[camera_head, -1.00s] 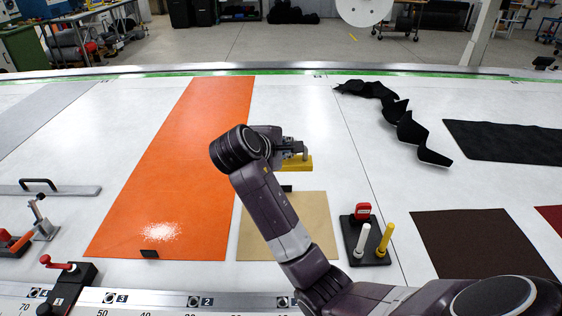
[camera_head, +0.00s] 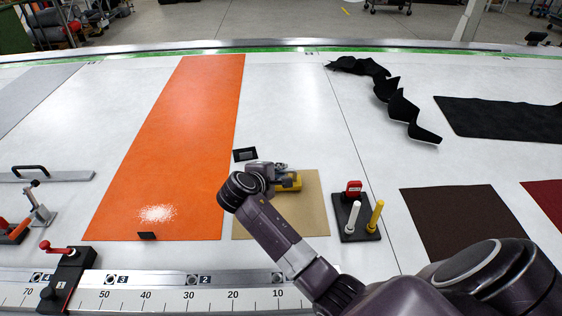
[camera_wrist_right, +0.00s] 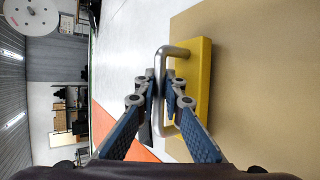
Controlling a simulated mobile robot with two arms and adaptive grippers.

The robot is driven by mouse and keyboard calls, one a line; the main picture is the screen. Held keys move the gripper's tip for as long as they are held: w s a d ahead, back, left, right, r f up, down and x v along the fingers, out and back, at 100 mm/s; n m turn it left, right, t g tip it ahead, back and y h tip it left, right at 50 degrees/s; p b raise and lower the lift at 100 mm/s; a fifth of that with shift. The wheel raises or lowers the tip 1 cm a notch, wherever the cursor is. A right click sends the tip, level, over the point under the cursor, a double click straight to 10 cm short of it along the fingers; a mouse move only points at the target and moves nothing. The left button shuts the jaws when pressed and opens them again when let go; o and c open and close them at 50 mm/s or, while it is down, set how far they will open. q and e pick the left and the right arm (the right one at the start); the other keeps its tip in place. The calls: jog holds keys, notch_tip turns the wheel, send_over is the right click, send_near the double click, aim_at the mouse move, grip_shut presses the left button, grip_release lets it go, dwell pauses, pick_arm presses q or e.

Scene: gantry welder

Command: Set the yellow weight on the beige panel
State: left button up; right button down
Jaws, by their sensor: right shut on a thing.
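The yellow weight (camera_head: 291,183) is a yellow block with a metal loop handle; it also shows in the right wrist view (camera_wrist_right: 203,75). My right gripper (camera_head: 277,177) is shut on the handle, with its fingers (camera_wrist_right: 161,88) either side of the bar. The beige panel (camera_head: 309,215) lies flat on the white table. In the head view the weight is over the panel's upper part. Whether it touches the panel I cannot tell. My arm hides part of the panel. My left gripper is not in view.
A long orange panel (camera_head: 190,130) lies left of the beige one. A small black plate (camera_head: 245,155) lies just behind it. A black stand (camera_head: 360,225) with white and yellow posts is close on the right. A ruler rail (camera_head: 150,292) runs along the front.

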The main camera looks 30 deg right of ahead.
jog(key=shift+f, duration=0.25)
jog(key=c, duration=2.5)
grip_release()
jog(key=shift+f, duration=0.3)
jog(key=o, duration=0.5)
jog(key=shift+s, duration=0.1)
jog(key=shift+c, duration=0.2)
jog(key=shift+r, duration=0.1)
jog(key=b+v, duration=0.1)
jog(key=v, duration=1.1)
jog(key=shift+b, duration=0.4)
